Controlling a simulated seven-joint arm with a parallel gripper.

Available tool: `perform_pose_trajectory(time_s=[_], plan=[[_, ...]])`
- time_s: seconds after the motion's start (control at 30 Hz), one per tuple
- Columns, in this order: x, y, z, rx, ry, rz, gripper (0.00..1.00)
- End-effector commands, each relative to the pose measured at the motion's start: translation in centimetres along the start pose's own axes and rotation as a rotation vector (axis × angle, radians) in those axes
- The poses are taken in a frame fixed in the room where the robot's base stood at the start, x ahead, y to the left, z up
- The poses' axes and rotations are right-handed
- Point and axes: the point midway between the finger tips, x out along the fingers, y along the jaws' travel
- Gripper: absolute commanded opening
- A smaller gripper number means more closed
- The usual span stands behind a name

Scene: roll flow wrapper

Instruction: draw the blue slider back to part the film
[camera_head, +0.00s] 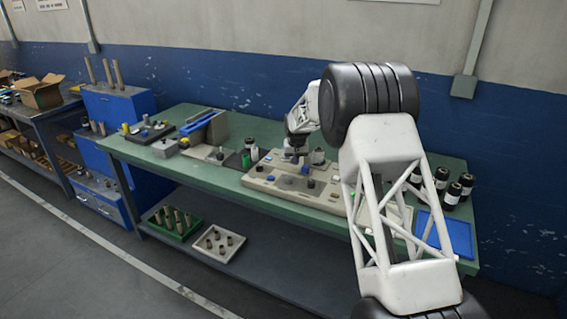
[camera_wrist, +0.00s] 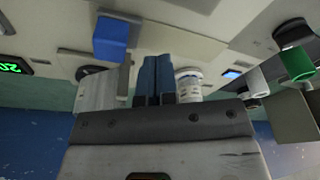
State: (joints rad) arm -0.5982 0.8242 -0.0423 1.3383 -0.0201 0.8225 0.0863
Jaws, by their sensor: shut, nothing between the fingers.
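The blue slider (camera_wrist: 112,38) shows in the wrist view as a blue block on the pale face of the wrapper, up and left of my fingertips. My gripper (camera_wrist: 157,62) has its two dark blue fingers pressed together with nothing between them. The fingers and the slider look apart; the depth between them is hard to tell. In the head view my gripper (camera_head: 297,157) is over the beige wrapper (camera_head: 262,183) on the green bench. I cannot make out the film in either view.
A white jar (camera_wrist: 188,84) appears beside my fingers, and a green cup (camera_wrist: 298,64) farther right. On the bench (camera_head: 225,187) several dark jars (camera_head: 441,178) and a blue tray (camera_head: 447,235) stand to the right. A blue-topped device (camera_head: 203,127) stands to the left.

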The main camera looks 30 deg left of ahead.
Motion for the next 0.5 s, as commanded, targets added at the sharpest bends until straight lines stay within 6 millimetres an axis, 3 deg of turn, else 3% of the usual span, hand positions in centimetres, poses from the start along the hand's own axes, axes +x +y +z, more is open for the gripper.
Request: perform_pose_trajectory(time_s=[0.5], plan=[[-3.3, 0.0, -0.7, 0.000, 0.001, 0.000, 0.00]])
